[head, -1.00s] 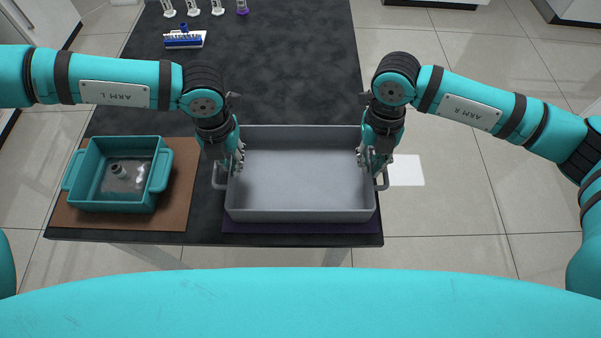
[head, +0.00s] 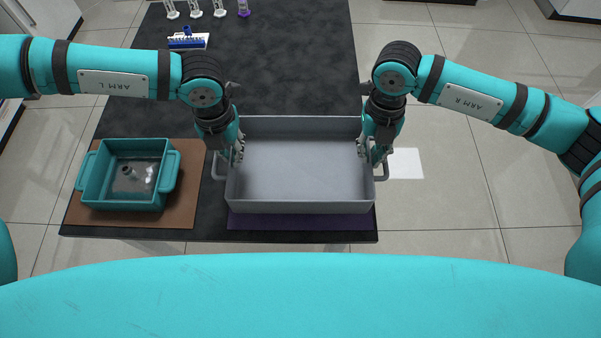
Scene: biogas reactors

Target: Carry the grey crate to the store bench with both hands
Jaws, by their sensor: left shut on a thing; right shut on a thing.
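The grey crate (head: 300,165) is empty and looks level, above a purple mat (head: 300,222) at the front right of a dark bench (head: 295,70). A strip of the mat shows in front of it. I cannot tell for sure how far it is off the mat. My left gripper (head: 232,154) is shut on the crate at its left end, by the left handle. My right gripper (head: 367,152) is shut on it at the right end, by the right handle. The fingertips are partly hidden. I cannot tell which bench is the store bench.
A teal crate (head: 88,180) with a small item inside stands on a brown mat (head: 185,214) at left. A blue-and-white rack (head: 188,41) and several small stands (head: 219,10) are at the back. The bench middle is clear. Floor is open at right.

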